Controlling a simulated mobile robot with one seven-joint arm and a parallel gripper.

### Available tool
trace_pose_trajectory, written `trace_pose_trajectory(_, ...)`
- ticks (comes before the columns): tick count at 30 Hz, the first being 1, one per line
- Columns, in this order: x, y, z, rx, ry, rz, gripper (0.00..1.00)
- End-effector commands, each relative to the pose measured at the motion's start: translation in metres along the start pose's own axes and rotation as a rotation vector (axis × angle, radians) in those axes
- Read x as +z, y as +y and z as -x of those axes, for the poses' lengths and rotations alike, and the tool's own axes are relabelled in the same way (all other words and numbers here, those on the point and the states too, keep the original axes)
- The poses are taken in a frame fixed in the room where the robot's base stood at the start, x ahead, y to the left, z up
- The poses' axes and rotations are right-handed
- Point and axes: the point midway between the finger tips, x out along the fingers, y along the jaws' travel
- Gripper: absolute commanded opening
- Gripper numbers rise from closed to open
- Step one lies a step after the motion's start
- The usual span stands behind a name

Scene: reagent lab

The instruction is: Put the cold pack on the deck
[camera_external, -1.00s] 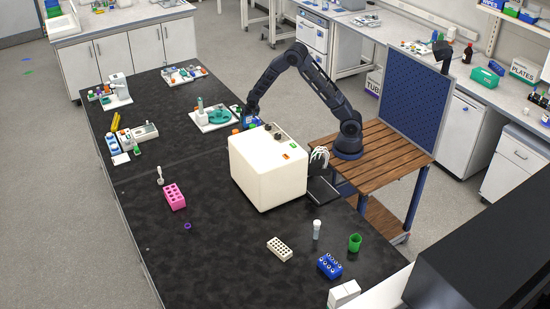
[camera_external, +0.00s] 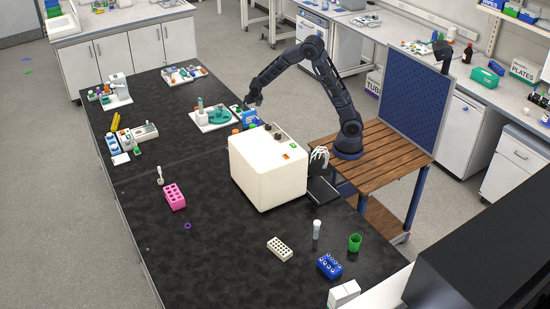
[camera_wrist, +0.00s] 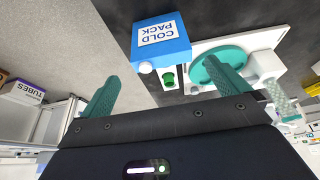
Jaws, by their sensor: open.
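The cold pack (camera_external: 250,118) is a blue box with a white label. It stands on the dark bench behind the large cream box. In the wrist view the cold pack (camera_wrist: 161,42) shows its lettering upside down, ahead of the fingers and apart from them. My gripper (camera_external: 254,99) is just above the cold pack in the external view. In the wrist view its two teal fingers are spread with nothing between them, so my gripper (camera_wrist: 165,92) is open and empty. No surface is labelled as the deck, so I cannot tell which it is.
The cream box (camera_external: 268,170) stands in front of the cold pack. An orange-capped item (camera_external: 236,131) and a green-capped item (camera_wrist: 169,79) are near. The bench's middle left (camera_external: 215,230) is mostly clear.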

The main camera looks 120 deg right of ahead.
Motion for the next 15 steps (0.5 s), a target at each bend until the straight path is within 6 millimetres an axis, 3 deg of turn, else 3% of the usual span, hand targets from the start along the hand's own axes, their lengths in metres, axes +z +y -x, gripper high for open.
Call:
trace_pose_trajectory(8, 0.007, -0.006, 0.013, -0.014, -0.005, 0.018, 1.00)
trace_pose_trajectory(11, 0.022, -0.017, 0.037, -0.043, -0.017, 0.061, 1.00)
trace_pose_trajectory(15, 0.058, -0.034, 0.087, -0.103, -0.042, 0.157, 1.00)
